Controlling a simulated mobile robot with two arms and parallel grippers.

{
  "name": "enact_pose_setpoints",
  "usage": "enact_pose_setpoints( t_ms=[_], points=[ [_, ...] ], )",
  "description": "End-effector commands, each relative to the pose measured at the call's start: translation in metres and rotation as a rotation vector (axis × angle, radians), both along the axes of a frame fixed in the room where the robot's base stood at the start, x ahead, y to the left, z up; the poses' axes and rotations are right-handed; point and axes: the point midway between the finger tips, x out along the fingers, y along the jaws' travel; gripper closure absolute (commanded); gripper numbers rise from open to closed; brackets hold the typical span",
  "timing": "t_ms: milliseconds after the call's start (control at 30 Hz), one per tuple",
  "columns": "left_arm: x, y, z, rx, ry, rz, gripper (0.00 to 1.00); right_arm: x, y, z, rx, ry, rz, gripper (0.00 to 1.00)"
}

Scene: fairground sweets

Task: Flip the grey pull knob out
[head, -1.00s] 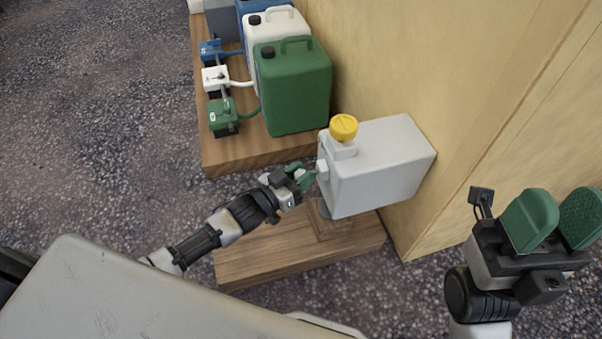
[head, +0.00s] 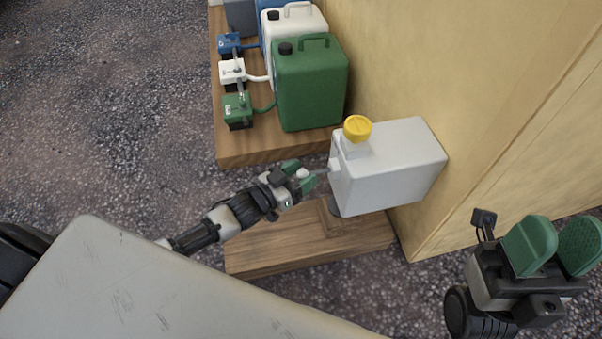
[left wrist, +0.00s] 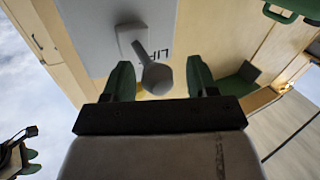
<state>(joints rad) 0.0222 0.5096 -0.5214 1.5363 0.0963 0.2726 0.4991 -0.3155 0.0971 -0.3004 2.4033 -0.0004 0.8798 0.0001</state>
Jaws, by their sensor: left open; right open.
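The grey pull knob (left wrist: 157,78) sits on the end of a short shaft that stands out from a plate on the face of a light grey box (head: 395,165). In the left wrist view the knob lies between the two green fingertips of my left gripper (left wrist: 160,70), with a gap on each side. In the head view my left gripper (head: 301,175) is left of the box, around the pale knob (head: 302,173), with the thin shaft reaching to the box. My right gripper (head: 553,246) is open and empty at the lower right, away from the box.
A yellow cap (head: 358,128) tops the box, which stands over a wooden plank (head: 290,245) beside a tan wall (head: 480,100). Green (head: 312,85), white and blue canisters with small taps stand on a wooden platform (head: 235,150) behind. Gravel ground is open at left.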

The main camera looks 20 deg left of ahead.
Motion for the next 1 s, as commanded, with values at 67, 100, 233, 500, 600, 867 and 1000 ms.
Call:
enact_pose_setpoints(
  t_ms=[67,100,233,500,600,867,1000],
  points=[
    [0.000,0.000,0.000,-0.001,-0.001,0.000,0.42,0.000,0.000,0.000,0.000,0.000,0.000,0.57],
    [-0.001,0.001,0.001,0.000,0.000,0.000,0.42,0.000,0.000,0.001,0.000,0.000,0.000,0.57],
    [-0.012,0.007,0.002,0.000,0.002,0.001,0.42,-0.001,0.000,0.007,0.002,-0.005,0.000,0.57],
    [-0.058,0.035,0.002,0.002,0.005,0.001,0.42,-0.004,-0.001,0.017,0.004,0.029,0.001,0.57],
    [-0.073,0.044,0.002,0.001,0.003,0.002,0.42,-0.004,-0.001,0.022,0.004,0.029,0.001,0.57],
    [-0.093,0.056,0.001,0.000,0.000,0.002,0.42,-0.003,0.000,0.028,0.001,0.027,0.001,0.57],
    [-0.094,0.057,0.000,0.000,-0.001,0.001,0.42,-0.002,0.000,0.029,0.001,0.021,0.001,0.57]
  ],
)
